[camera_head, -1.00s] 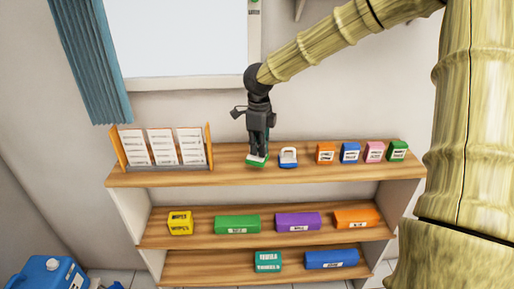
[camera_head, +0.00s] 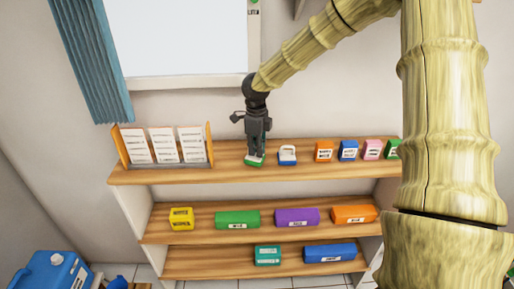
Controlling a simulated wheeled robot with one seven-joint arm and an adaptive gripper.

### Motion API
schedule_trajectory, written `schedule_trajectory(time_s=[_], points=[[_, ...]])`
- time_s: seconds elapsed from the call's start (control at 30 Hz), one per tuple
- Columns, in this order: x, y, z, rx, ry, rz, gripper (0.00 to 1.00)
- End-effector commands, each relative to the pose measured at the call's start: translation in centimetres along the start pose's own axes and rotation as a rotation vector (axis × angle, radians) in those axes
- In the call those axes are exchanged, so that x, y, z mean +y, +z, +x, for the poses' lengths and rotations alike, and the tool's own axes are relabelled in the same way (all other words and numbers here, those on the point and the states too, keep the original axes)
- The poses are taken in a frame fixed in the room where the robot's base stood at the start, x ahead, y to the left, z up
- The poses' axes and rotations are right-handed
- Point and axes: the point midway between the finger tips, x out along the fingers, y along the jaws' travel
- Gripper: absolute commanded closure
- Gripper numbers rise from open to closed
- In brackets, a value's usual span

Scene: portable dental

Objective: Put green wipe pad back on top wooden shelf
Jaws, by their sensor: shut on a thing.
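The green wipe pad (camera_head: 253,161) is at the fingertips of my gripper (camera_head: 256,152), which points down and is shut on it. The pad is small, with a green base and a pale upper part, partly hidden by the fingers. It is at the top wooden shelf (camera_head: 225,172), between the card rack and a white-and-blue item. It appears to be at the shelf surface, but I cannot tell whether it touches.
The card rack (camera_head: 165,147) stands to the left of my gripper. A white-and-blue item (camera_head: 287,155) is close on the right. Several small coloured boxes (camera_head: 348,151) stand further right. Lower shelves hold coloured packs (camera_head: 297,217). A blue jug (camera_head: 52,273) is at lower left.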

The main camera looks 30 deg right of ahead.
Motion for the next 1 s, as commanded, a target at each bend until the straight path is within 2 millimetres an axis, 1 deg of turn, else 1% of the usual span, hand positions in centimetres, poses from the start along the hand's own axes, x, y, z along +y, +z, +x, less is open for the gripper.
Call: schedule_trajectory(time_s=[0.17,0.2,0.27,0.3,0.6,0.73,0.87,1.0], points=[[0.0,0.0,0.3,0.0,0.001,0.0,1.0],[0.0,0.0,0.3,0.0,0.0,0.0,0.88],[0.0,0.0,0.2,0.0,0.0,0.0,0.77],[0.0,0.0,0.2,0.0,0.0,0.0,0.7],[0.0,0.0,0.2,0.0,0.0,0.0,0.7],[0.0,0.0,-0.2,-0.002,-0.001,0.0,0.7],[0.0,0.1,-1.5,-0.004,0.0,0.001,0.7],[-0.1,0.1,-3.7,-0.004,-0.002,0.0,0.7]])
